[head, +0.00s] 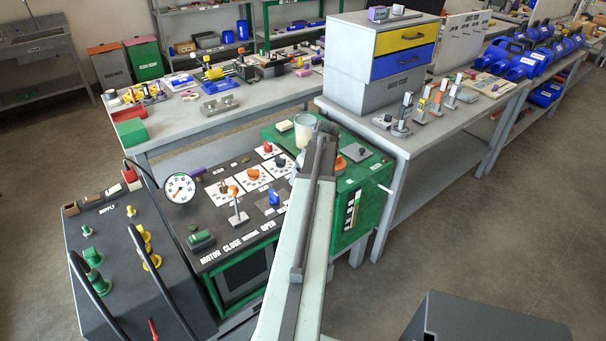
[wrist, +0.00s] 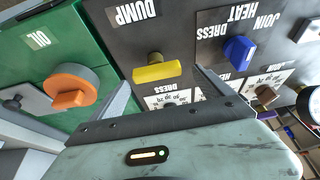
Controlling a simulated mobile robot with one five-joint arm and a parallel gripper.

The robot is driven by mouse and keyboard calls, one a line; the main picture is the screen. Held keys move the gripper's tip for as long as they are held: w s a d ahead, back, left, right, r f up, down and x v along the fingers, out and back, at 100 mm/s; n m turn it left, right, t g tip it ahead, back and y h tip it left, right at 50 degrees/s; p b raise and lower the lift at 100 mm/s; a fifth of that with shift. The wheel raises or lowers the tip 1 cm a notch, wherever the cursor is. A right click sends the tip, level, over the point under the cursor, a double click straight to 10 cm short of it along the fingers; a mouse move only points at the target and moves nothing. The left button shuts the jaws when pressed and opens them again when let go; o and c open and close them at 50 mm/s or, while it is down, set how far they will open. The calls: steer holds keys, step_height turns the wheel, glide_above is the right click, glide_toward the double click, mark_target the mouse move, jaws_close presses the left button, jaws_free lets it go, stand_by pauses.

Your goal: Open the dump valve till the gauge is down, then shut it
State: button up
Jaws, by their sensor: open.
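The dump valve's yellow bar handle (wrist: 157,70) lies crosswise in the wrist view, beside the upside-down DUMP label (wrist: 137,12) on the dark panel. In the head view my arm hides it. My gripper (wrist: 161,80) is open, with one finger to each side of the handle in the picture. I see no contact, and cannot tell whether the fingertips reach down around it. The round white gauge (head: 180,188) stands at the back left of the panel in the head view. Its needle is too small to read surely.
A blue knob (wrist: 238,50) sits right of the handle, by the HEAT label. An orange knob (wrist: 72,85) is on the green oil tank to the left. Black hoses (head: 88,285) arch over the left cart. A workbench (head: 225,108) with several tools stands behind.

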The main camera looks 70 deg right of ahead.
steer(key=p+v, duration=0.7)
steer(key=v, duration=0.1)
steer(key=shift+w+r, duration=0.2)
steer(key=shift+r, duration=0.05)
